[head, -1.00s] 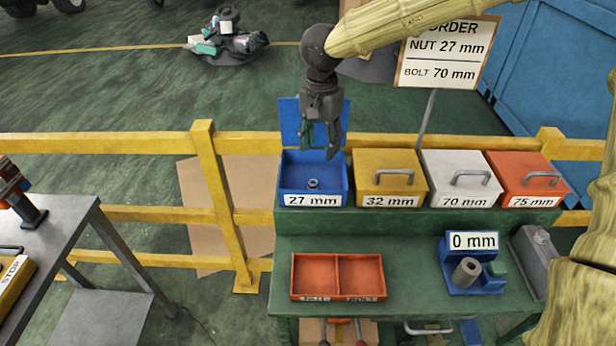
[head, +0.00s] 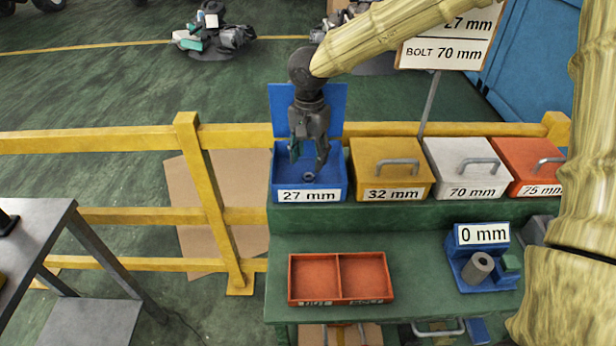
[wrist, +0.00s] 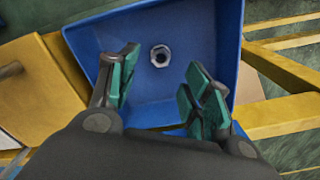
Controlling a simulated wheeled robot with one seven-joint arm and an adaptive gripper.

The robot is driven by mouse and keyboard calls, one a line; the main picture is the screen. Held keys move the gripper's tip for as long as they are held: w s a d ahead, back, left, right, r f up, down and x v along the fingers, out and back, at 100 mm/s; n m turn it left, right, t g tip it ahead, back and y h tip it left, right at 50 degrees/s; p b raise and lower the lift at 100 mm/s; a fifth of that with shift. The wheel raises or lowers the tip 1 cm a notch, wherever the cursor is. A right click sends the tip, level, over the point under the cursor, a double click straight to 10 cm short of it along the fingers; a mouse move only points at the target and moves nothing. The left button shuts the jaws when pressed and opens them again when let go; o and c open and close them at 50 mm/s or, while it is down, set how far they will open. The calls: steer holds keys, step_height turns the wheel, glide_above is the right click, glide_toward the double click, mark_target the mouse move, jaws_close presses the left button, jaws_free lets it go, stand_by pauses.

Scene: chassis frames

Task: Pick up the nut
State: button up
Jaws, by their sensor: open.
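A small grey metal nut (head: 309,176) lies on the floor of the open blue bin (head: 312,195) labelled 27 mm. In the wrist view the nut (wrist: 160,55) shows with its hole facing up, beyond the fingertips and roughly between them. My gripper (head: 308,160) points down into the blue bin, above the nut. In the wrist view the teal finger pads of my gripper (wrist: 158,85) are spread apart with nothing between them. The blue bin's lid (head: 335,103) stands open behind it.
Closed yellow 32 mm (head: 390,160), white 70 mm (head: 455,155) and orange 75 mm (head: 525,160) bins stand to the right. An empty two-compartment orange tray (head: 340,257) and a blue gauge (head: 485,235) reading 0 mm, with a grey cylinder (head: 477,267), are on the green bench. A yellow rail runs behind.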

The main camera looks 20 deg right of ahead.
mark_target(309, 175)
steer(key=shift+w+d+f+p, duration=0.1)
steer(key=shift+f+p, duration=0.3)
steer(key=shift+f, duration=1.15)
steer(key=shift+w+d+f+p, duration=0.1)
steer(key=shift+f+p, duration=0.3)
steer(key=shift+f, duration=1.1)
steer(key=shift+a, duration=0.1)
jaws_close()
